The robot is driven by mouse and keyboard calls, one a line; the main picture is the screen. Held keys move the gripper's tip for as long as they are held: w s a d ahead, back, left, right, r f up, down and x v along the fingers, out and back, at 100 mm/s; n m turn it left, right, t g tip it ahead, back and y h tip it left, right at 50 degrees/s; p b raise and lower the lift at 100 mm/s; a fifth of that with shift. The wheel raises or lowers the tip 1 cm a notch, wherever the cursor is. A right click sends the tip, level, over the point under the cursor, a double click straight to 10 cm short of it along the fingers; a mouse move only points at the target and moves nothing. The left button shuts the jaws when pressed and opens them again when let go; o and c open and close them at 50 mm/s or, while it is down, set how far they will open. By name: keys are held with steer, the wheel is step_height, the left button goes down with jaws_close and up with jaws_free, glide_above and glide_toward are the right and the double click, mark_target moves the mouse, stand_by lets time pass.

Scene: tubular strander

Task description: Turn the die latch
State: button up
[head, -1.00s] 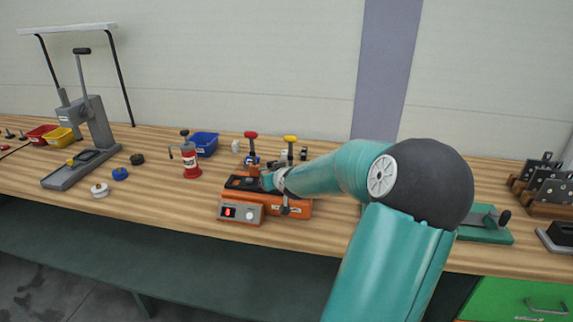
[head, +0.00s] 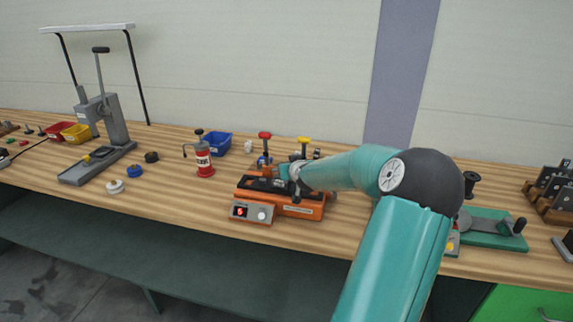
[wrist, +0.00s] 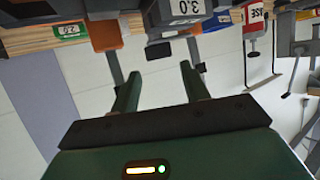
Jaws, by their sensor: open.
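The orange machine (head: 278,203) stands on the bench in the head view, with a black top, a red-lit display, a red-knobbed post (head: 265,136) and a yellow-knobbed post (head: 304,140). My gripper (head: 285,171) is over its top. In the wrist view my gripper (wrist: 160,72) is open, its two green fingers apart. A small dark lever-like piece (wrist: 158,50) lies just beyond and between the fingertips; it may be the die latch, but I cannot tell. Contact is not clear.
A grey lever press (head: 104,125) is farther left. A green-based tool (head: 492,228) is at right.

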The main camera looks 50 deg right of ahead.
steer(key=x, duration=0.5)
steer(key=shift+d+f, duration=0.1)
steer(key=shift+d, duration=0.05)
steer(key=c, duration=0.7)
